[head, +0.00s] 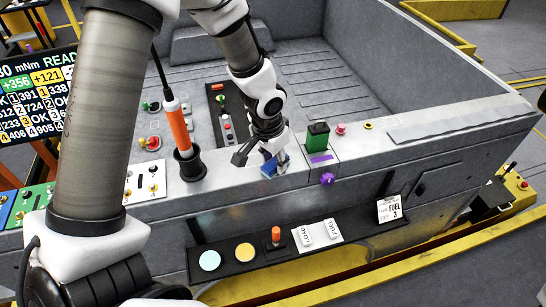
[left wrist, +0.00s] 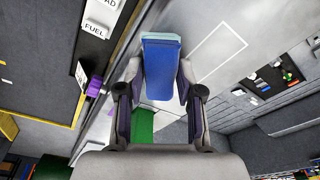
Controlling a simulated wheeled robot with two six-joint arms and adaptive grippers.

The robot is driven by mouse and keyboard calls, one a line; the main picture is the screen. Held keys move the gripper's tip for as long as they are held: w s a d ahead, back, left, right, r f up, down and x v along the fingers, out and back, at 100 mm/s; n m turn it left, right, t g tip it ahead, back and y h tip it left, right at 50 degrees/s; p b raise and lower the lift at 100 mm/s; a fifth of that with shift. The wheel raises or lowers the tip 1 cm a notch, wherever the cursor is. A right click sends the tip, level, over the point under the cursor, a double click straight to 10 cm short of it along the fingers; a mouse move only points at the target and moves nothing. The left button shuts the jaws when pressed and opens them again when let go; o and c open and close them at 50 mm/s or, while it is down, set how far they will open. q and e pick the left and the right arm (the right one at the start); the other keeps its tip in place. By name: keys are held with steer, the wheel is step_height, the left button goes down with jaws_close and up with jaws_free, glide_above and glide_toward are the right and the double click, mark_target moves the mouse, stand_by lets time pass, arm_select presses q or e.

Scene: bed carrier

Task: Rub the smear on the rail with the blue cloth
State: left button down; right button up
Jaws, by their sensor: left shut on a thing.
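My left gripper (head: 264,152) is over the grey rail (head: 400,151) along the near edge of the bed. It is shut on the blue cloth (head: 269,168), which is folded into a small pad. The cloth is at the rail's top; I cannot tell whether it touches. In the left wrist view the cloth (left wrist: 161,68) sits between the two fingers of the gripper (left wrist: 158,88), with a pale teal edge at its far end. I cannot make out the smear. My right gripper is not in view.
A green block (head: 317,137) and a purple knob (head: 327,178) are right of the gripper. An orange-handled tool (head: 179,128) stands in a black holder to the left. A black shelf (head: 290,250) with discs and labels runs below. The rail's right stretch is fairly clear.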

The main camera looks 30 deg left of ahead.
arm_select(q)
steer(key=r+p, duration=0.2)
steer(key=r, duration=0.1)
steer(key=shift+w+r, duration=0.2)
steer(key=shift+r, duration=0.1)
step_height(320, 180, up, 5)
steer(key=p, duration=0.5)
steer(key=shift+s+f, duration=0.1)
steer(key=shift+f, duration=0.1)
steer(key=shift+f, duration=0.1)
